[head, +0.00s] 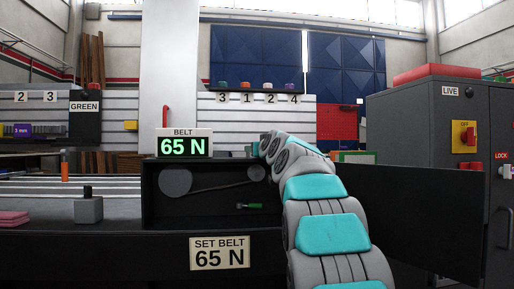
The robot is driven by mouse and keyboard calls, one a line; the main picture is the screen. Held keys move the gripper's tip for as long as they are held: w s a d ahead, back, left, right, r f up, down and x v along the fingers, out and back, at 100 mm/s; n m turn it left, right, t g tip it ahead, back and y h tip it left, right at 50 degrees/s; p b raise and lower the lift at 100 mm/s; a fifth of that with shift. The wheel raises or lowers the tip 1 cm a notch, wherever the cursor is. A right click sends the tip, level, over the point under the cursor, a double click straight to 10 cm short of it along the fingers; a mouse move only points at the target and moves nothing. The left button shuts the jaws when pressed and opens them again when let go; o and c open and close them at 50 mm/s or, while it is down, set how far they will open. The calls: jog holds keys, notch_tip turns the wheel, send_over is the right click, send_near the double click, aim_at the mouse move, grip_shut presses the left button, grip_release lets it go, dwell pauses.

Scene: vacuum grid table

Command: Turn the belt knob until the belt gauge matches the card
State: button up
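The belt gauge (185,144) stands on top of a dark open box and reads 65 N in green digits. The card (219,253) below the box says SET BELT 65 N, the same number. Inside the box a belt (220,186) runs between a large grey pulley (175,181) and a smaller pulley (257,173). A small green-handled part (249,206) shows low in the box; I cannot tell whether it is the belt knob. My arm reaches up from the lower right across the box's right side. My gripper's fingers cannot be made out.
A dark panel (425,215) extends right of the box. A grey cabinet (410,120) with a yellow-and-red switch (463,134) stands at the right. A grey block (88,207) and pink pads (14,217) sit on the table to the left. Numbered shelf hooks are behind.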

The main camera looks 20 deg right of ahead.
jog(key=o, duration=1.4)
jog(key=shift+s+a+b, duration=0.15)
jog(key=shift+s+a, duration=0.05)
jog(key=shift+s, duration=1.1)
jog(key=shift+s+a+b, duration=0.1)
jog(key=shift+s+a, duration=0.15)
jog(key=shift+s, duration=1.05)
jog(key=shift+s+a+b, duration=0.15)
jog(key=shift+s+a, duration=0.05)
jog(key=shift+s, duration=1.1)
